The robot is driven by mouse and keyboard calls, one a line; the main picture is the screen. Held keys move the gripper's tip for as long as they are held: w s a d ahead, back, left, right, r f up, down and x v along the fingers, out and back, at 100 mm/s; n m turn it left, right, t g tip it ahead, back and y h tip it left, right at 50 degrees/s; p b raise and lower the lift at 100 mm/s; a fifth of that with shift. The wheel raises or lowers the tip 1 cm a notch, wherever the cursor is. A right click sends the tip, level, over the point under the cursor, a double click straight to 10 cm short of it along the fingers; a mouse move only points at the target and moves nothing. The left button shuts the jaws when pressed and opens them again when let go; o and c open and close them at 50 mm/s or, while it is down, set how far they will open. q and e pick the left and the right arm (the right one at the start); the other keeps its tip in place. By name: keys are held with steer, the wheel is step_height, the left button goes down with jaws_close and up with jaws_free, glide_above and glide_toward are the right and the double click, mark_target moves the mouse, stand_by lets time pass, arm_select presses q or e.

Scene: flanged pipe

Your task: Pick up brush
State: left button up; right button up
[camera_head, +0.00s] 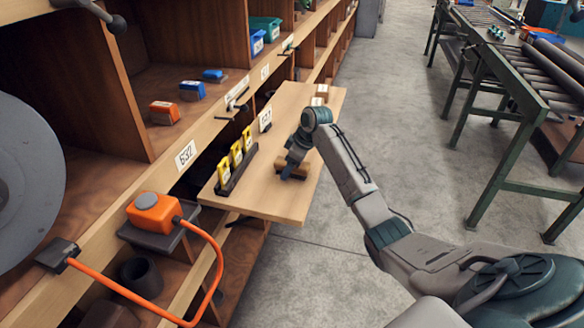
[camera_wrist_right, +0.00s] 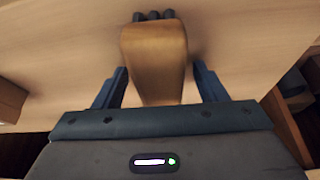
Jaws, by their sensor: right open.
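The brush has a brown wooden body (camera_wrist_right: 153,60) and dark tufts at its far end in the right wrist view. In the head view the brush (camera_head: 296,163) lies on a light wooden pull-out board (camera_head: 265,205), partly hidden by my gripper. My right gripper (camera_head: 289,173) is low over the board at the brush. In the right wrist view the open fingers of my right gripper (camera_wrist_right: 160,86) stand on either side of the brush body, with a visible gap on both sides. My left gripper is not in view.
A dark rack with several yellow items (camera_head: 236,160) stands on the board's left side. Shelves with an orange box and cable (camera_head: 154,212) are at left. A roller table (camera_head: 520,90) stands right, across open floor.

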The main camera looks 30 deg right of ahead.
steer(key=shift+f, duration=0.1)
stand_by(0.3)
steer(key=shift+c, duration=0.3)
steer(key=c, duration=1.1)
